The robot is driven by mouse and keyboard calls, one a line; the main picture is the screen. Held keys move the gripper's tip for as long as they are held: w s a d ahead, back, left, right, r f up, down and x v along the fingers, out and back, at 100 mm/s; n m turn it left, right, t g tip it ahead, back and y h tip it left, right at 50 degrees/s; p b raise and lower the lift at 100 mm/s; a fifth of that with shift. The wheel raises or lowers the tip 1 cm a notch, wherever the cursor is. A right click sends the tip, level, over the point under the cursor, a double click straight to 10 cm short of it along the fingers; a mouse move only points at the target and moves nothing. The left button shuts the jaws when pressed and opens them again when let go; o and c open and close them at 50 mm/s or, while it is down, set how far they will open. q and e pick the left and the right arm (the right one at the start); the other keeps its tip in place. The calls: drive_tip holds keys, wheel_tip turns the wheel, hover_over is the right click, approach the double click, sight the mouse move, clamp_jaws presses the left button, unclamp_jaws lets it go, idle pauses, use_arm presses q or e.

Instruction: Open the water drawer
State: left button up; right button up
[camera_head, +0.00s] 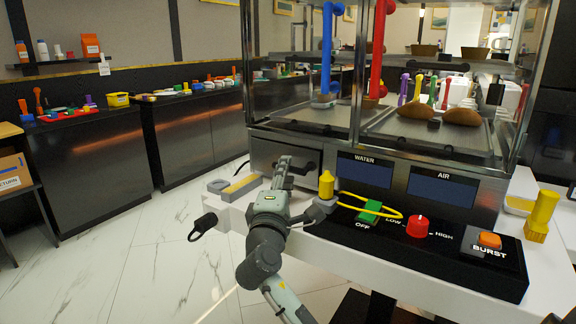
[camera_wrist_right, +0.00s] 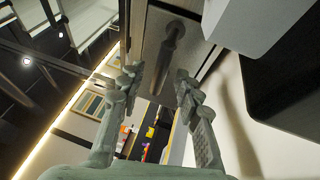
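The water drawer (camera_head: 262,152) is a grey metal front at the lower left of the glass case, left of the WATER panel (camera_head: 364,172). It looks shut. Its dark handle (camera_wrist_right: 172,38) shows ahead of my right gripper in the wrist view. My right gripper (camera_head: 283,168) is in front of the drawer and partly hides it in the head view. In the wrist view its two fingers (camera_wrist_right: 155,86) are spread with nothing between them, and the handle appears beyond the tips, apart from them. My left gripper is not in view.
Right of my gripper, a black control board carries a green switch (camera_head: 370,211), a red knob (camera_head: 417,226) and an orange BURST button (camera_head: 489,240). A yellow-topped piece (camera_head: 326,185) stands close by. A small grey-yellow tray (camera_head: 239,187) lies left. The floor at left is clear.

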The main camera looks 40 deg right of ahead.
sight(299, 152)
drive_tip(key=shift+x, duration=1.45)
clamp_jaws()
